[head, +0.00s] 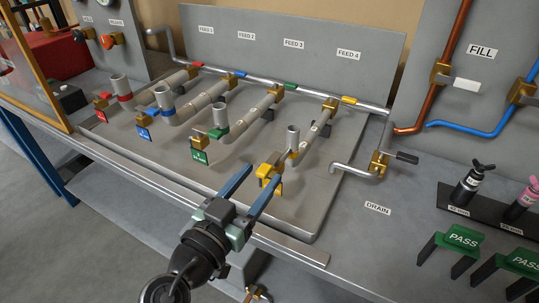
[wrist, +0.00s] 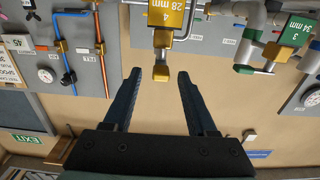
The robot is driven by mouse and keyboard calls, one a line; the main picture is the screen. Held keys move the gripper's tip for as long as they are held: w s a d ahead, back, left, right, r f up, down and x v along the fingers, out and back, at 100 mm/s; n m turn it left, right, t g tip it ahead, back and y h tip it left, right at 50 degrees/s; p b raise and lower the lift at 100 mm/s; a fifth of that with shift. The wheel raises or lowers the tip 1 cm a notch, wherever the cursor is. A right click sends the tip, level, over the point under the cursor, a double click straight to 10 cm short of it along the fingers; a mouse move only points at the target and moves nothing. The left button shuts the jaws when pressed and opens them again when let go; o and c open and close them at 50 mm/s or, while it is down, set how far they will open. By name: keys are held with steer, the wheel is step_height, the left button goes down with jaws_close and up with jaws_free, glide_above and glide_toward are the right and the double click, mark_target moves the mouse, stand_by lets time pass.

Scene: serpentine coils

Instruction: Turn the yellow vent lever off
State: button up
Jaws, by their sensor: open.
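The feed 4 pipe run ends at the near side in a yellow fitting (head: 268,172) beside an upright grey pipe stub (head: 293,140). In the wrist view, a yellow 28 mm tag (wrist: 167,14) hangs at the top, with a small yellow lever-like piece (wrist: 161,70) below it. My gripper (head: 264,175) is open, with two blue fingers pointing at the yellow fitting. In the wrist view, the yellow piece lies between the lines of the fingertips (wrist: 160,76), and nothing is gripped. I cannot tell whether the fingers touch it, or the lever's exact turn.
A green-tagged feed 3 stub (head: 219,118) stands left of my gripper, with blue and red runs beyond. A drain valve with a black handle (head: 404,158) is on the right.

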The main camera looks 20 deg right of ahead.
mark_target(267, 167)
steer(key=x, duration=0.6)
steer(key=shift+p, duration=0.35)
jaws_close()
